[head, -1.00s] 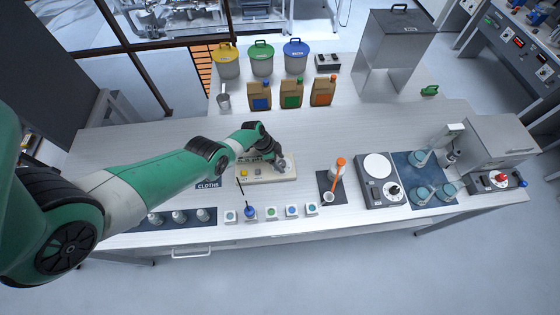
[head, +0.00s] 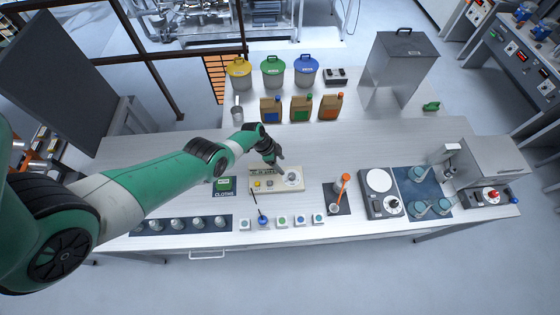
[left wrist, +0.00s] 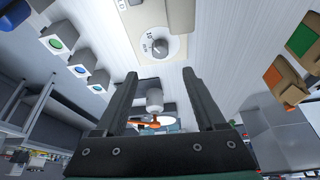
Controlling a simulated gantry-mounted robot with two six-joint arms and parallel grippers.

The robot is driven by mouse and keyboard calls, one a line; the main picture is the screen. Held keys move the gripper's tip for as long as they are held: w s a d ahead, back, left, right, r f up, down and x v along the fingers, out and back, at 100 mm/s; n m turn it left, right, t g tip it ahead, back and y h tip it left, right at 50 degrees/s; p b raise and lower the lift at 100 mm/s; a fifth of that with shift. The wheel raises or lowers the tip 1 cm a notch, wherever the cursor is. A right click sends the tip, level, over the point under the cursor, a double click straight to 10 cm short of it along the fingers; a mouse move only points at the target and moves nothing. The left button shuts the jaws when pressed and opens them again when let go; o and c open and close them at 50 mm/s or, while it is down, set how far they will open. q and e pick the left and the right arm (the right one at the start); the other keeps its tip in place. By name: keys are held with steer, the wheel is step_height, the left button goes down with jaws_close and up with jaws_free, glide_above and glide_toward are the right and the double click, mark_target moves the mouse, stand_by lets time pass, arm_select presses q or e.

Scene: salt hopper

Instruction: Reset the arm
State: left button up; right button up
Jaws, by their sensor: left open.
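My left gripper (head: 275,157) hangs above the back edge of a cream control panel (head: 277,187) on the bench. In the left wrist view its two fingers (left wrist: 155,105) are apart with nothing between them. The panel has a yellow button, a red button and a round dial (head: 292,178). The dial also shows in the left wrist view (left wrist: 158,47), ahead of the fingers and apart from them. My right gripper shows in neither view.
Yellow, green and blue lidded buckets (head: 273,73) and several brown packs (head: 301,107) stand behind. A metal hopper (head: 393,75) is at the back right. An orange-handled tool (head: 343,183), a scale (head: 379,205) and several small coloured-top blocks (head: 282,222) are along the front. Bench space behind the scale is clear.

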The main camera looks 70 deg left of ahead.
arm_select(q)
steer(key=shift+d, duration=0.1)
